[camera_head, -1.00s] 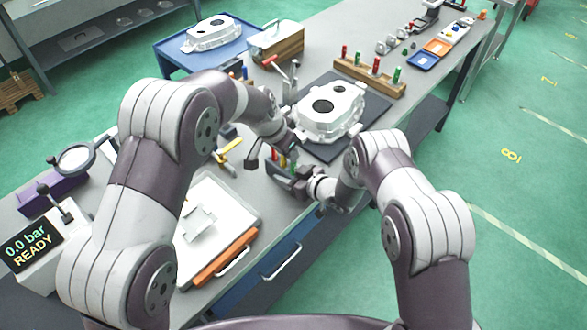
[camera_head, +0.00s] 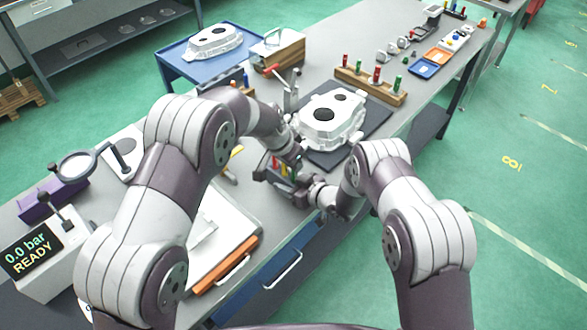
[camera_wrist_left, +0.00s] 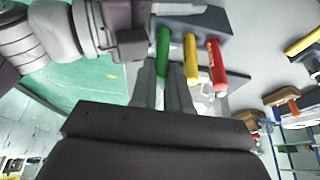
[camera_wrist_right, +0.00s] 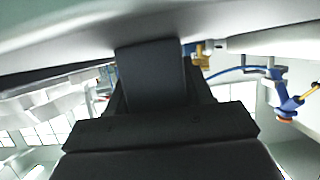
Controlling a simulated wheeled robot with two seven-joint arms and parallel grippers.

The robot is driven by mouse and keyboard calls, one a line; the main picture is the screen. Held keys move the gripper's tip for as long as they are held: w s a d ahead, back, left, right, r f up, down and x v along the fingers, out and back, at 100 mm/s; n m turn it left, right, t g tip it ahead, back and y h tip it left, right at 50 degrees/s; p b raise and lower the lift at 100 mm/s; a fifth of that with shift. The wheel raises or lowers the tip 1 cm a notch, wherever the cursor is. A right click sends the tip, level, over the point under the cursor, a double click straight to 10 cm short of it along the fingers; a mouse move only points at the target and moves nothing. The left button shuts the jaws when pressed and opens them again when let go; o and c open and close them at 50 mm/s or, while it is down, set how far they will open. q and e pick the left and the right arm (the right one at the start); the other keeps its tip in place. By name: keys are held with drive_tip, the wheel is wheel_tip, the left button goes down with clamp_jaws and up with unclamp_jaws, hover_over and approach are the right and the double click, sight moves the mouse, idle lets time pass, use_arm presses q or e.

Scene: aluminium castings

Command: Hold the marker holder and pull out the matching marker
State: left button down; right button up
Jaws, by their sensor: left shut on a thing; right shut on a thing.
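The dark marker holder (camera_wrist_left: 205,22) shows at the top of the left wrist view with a green marker (camera_wrist_left: 163,45), a yellow marker (camera_wrist_left: 190,55) and a red marker (camera_wrist_left: 216,62) in a row. My left gripper (camera_wrist_left: 164,82) is shut on the green marker, which lies between its fingers. In the head view the left gripper (camera_head: 288,166) is over the holder and partly hides it. My right gripper (camera_head: 303,190) is shut on the holder from the right, near the table's front edge. In the right wrist view a dark block (camera_wrist_right: 150,75), the holder, fills the jaws.
A white casting (camera_head: 330,115) lies on a dark mat (camera_head: 375,118) behind the grippers. A wooden rack (camera_head: 370,88) with red and green pegs stands behind it. A white case with an orange edge (camera_head: 228,265) lies at the front left, with a magnifier (camera_head: 78,165) farther left.

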drive_tip(key=o, duration=1.2)
drive_tip(key=shift+c, duration=0.2)
use_arm(q)
wheel_tip(320, 180, up, 10)
drive_tip(key=shift+f, duration=0.2)
use_arm(e)
drive_tip(key=v, duration=1.2)
